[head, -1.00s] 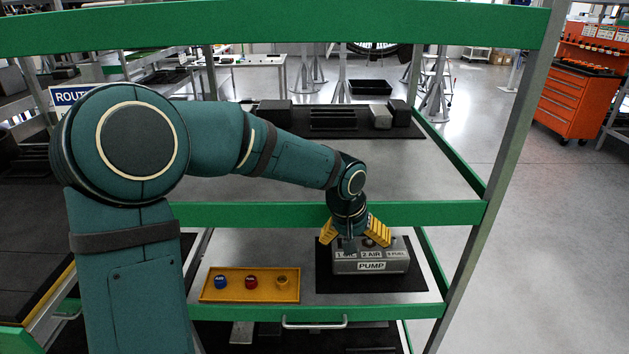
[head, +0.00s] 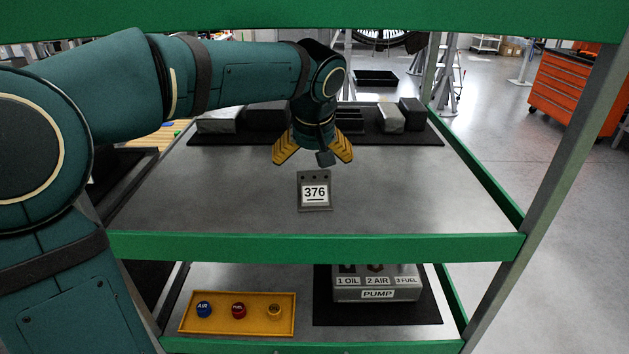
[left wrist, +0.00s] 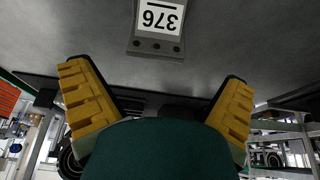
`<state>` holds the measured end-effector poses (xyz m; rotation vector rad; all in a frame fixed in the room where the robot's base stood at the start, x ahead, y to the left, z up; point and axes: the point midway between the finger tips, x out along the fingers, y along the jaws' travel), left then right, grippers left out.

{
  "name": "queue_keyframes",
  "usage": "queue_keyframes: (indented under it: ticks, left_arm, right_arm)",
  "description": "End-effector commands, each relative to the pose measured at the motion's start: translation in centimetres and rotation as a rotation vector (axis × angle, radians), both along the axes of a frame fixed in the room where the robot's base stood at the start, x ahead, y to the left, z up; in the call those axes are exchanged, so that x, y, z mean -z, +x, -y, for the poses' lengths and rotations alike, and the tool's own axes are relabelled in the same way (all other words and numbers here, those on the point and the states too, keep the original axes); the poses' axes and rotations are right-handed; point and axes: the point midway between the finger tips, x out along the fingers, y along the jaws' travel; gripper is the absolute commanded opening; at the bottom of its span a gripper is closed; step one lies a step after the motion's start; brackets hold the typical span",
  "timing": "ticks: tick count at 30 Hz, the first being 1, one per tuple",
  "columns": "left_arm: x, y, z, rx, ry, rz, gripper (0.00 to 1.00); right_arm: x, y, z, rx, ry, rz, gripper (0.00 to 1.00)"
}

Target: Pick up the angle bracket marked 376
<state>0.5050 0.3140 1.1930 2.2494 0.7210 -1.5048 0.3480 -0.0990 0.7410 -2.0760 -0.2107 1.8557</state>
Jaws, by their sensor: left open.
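The angle bracket marked 376 (head: 314,205) stands on the grey upper shelf (head: 420,195) of the green-edged cart, its white label facing me. It also shows upside down at the top of the left wrist view (left wrist: 156,47). My left gripper (head: 313,160) is open and empty, its yellow fingers spread above and slightly behind the bracket, apart from it. In the left wrist view the two fingers (left wrist: 158,95) are wide apart with nothing between them. My right gripper is not in view.
Grey and black blocks (head: 392,119) stand on a dark mat at the shelf's back. Below are a yellow tray (head: 238,328) with several caps and a pump box (head: 376,294) on a dark mat. A green rail (head: 315,247) edges the shelf's front. Shelf space around the bracket is clear.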

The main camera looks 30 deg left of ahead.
Motion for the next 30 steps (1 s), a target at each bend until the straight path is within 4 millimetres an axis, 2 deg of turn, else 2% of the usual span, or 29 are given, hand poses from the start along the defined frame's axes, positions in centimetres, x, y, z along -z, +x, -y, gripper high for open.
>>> queue_keyframes:
  ticks: [11, 21, 28, 29, 30]
  left_arm:
    - [2.8, 1.0, -0.5, 0.000, -0.001, -0.002, 1.00]
    - [6.8, 2.6, -1.3, 0.000, -0.001, -0.002, 1.00]
    - [6.9, 2.7, -1.3, 0.001, -0.001, 0.000, 1.00]
    - [6.9, 2.7, -1.3, 0.001, -0.001, 0.000, 0.93]
    - [6.9, 2.7, -1.3, 0.001, -0.001, 0.000, 0.79]
  right_arm:
    - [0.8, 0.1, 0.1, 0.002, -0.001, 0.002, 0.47]
    - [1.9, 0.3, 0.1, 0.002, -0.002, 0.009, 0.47]
    - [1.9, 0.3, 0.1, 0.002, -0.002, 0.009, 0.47]
    - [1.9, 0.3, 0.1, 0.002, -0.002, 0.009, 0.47]
    - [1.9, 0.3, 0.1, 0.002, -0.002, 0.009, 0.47]
